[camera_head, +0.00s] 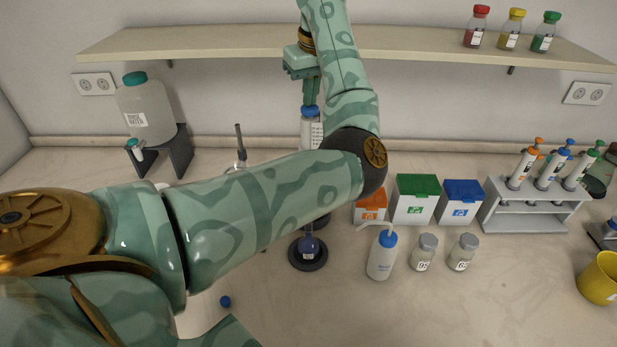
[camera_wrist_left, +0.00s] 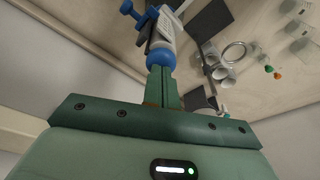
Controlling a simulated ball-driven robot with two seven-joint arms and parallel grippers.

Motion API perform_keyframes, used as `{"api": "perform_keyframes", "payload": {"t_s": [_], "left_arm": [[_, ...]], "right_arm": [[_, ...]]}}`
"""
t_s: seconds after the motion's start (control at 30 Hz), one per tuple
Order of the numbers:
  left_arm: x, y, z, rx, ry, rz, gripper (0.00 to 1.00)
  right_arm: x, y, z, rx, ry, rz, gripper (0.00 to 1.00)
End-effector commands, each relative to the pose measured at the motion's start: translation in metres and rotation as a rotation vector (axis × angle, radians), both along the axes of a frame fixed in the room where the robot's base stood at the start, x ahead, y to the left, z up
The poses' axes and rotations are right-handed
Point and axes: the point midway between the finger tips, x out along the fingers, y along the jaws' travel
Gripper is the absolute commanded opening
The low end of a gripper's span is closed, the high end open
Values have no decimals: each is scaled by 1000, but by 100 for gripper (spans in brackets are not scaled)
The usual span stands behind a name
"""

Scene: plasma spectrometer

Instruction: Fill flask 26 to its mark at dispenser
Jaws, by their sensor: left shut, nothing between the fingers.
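My left gripper (camera_head: 311,104) points down at the back middle, shut and empty, directly over the blue top of the dispenser (camera_head: 311,130). In the left wrist view the shut fingers (camera_wrist_left: 164,80) meet or nearly meet the blue knob of the dispenser (camera_wrist_left: 165,38); I cannot tell if they touch. The dispenser's lower part is hidden by my left arm. A small flask with dark blue contents (camera_head: 308,244) stands in a dark round base in front of the arm; its upper part is hidden and no number is readable. My right gripper is not in view.
A small blue cap (camera_head: 225,301) lies on the bench. A wash bottle (camera_head: 382,256) and two lidded jars (camera_head: 424,252) stand right of the flask. Behind are tip boxes (camera_head: 415,203) and a pipette rack (camera_head: 530,208). The front right bench is mostly clear.

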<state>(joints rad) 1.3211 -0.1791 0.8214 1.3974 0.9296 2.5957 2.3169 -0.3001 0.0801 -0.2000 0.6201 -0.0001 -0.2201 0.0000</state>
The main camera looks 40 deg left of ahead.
Motion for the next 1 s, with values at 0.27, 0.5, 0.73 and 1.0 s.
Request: {"api": "perform_keyframes", "payload": {"t_s": [0.27, 0.5, 0.73, 1.0], "left_arm": [[0, 0, 15, 0, 0, 1, 0], [0, 0, 26, 1, -1, 1, 0], [0, 0, 27, 1, -1, 1, 0], [0, 0, 27, 1, -1, 1, 0]], "right_arm": [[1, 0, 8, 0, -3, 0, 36], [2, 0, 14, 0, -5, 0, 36], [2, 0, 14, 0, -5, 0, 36], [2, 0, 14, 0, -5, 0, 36]]}}
